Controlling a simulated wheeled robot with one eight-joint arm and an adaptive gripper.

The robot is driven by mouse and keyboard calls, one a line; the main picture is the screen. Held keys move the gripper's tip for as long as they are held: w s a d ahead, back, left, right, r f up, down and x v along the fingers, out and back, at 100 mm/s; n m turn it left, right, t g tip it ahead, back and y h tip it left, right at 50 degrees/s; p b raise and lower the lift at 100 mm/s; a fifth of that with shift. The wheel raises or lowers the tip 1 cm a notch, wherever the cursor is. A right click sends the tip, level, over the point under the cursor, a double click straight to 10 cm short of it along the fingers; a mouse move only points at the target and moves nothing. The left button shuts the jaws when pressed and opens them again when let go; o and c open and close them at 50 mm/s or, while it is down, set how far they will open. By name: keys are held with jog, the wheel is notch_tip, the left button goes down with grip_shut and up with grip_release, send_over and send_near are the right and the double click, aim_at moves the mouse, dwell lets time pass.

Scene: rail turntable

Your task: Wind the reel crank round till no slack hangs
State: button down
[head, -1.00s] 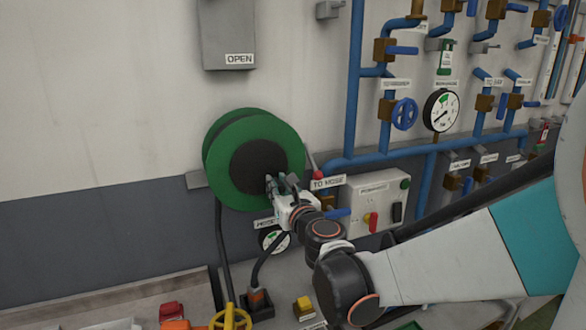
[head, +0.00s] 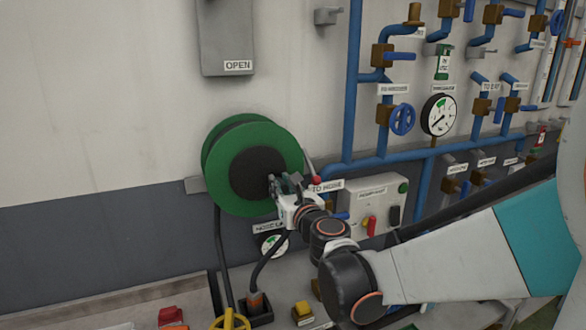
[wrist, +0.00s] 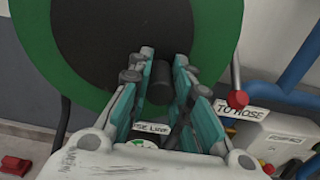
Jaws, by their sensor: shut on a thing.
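The green reel (head: 285,150) with a dark hub hangs on the wall, and its green flange fills the top of the wrist view (wrist: 28,45). My gripper (head: 279,184) is at the lower right of the hub. In the wrist view my gripper (wrist: 159,88) has its teal fingers on both sides of a dark crank handle (wrist: 160,91) and is shut on it. The fingers hide part of the handle and the crank arm behind it. A dark hose (head: 221,255) hangs down from the left part of the reel; I cannot tell how slack it is.
A red-tipped lever (head: 315,180) stands close to the right of my gripper. A grey switch box (head: 375,205) and blue pipes (head: 350,120) are farther right. A gauge (head: 273,243) sits below.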

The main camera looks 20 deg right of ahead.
jog(key=shift+s+r, duration=0.1)
jog(key=shift+d+r+p, duration=0.25)
jog(key=shift+r+p, duration=0.25)
jog(key=shift+r, duration=0.15)
jog(key=shift+r, duration=0.2)
jog(key=c, duration=1.1)
grip_release()
jog(key=shift+d, duration=0.1)
jog(key=shift+s, duration=0.15)
jog(key=shift+s+p, duration=1.3)
jog(key=shift+s, duration=3.15)
